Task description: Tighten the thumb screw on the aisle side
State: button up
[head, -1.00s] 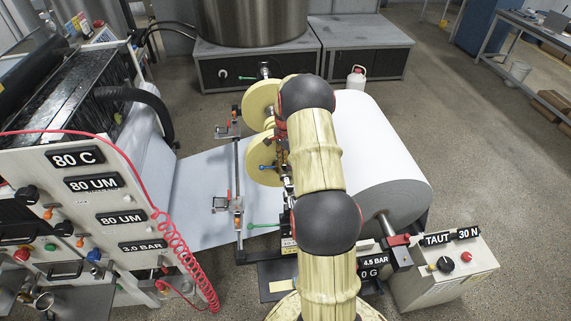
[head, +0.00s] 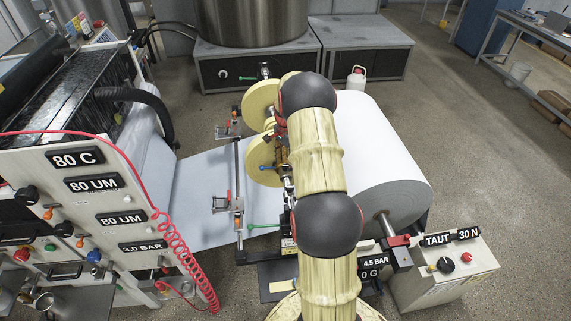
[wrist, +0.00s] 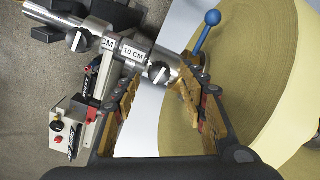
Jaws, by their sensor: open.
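In the wrist view, a silver shaft carries two silver thumb screws with dark slots. One thumb screw (wrist: 161,73) sits beside the "10 CM" label (wrist: 133,52), and the other thumb screw (wrist: 80,41) is at the upper left beside a partly hidden "CM" label. I cannot tell which is on the aisle side. My gripper (wrist: 158,84) is open, its two tan fingers on either side of the nearer thumb screw in the picture. No clear contact shows. In the head view my arm hides most of the gripper and the screws.
A yellow roll (wrist: 255,85) fills the right of the wrist view, close to my right finger. In the head view, a large white paper roll (head: 372,145) lies right of my arm and a web (head: 205,180) runs left.

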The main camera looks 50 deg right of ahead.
aim_at(285, 165)
notch_tip(285, 165, up, 10)
jog(key=shift+r, duration=0.25)
dwell(0.6)
jog(key=s+a+r+n+t+b, duration=0.2)
jog(key=s+a+n+b, duration=0.3)
jog(key=a, duration=1)
jog(key=s+a+r+n+t+b, duration=0.1)
jog(key=s+a+n+b, duration=0.3)
jog(key=s+a+n, duration=0.4)
jog(key=s+a+r+n+t+b, duration=0.2)
jog(key=s+a+n+b, duration=0.3)
jog(key=a, duration=1.7)
jog(key=s+r+n, duration=0.1)
jog(key=s+n, duration=0.1)
jog(key=s, duration=0.3)
jog(key=shift+s+r+t+b, duration=0.3)
jog(key=shift+s+r, duration=0.05)
jog(key=shift+s, duration=0.05)
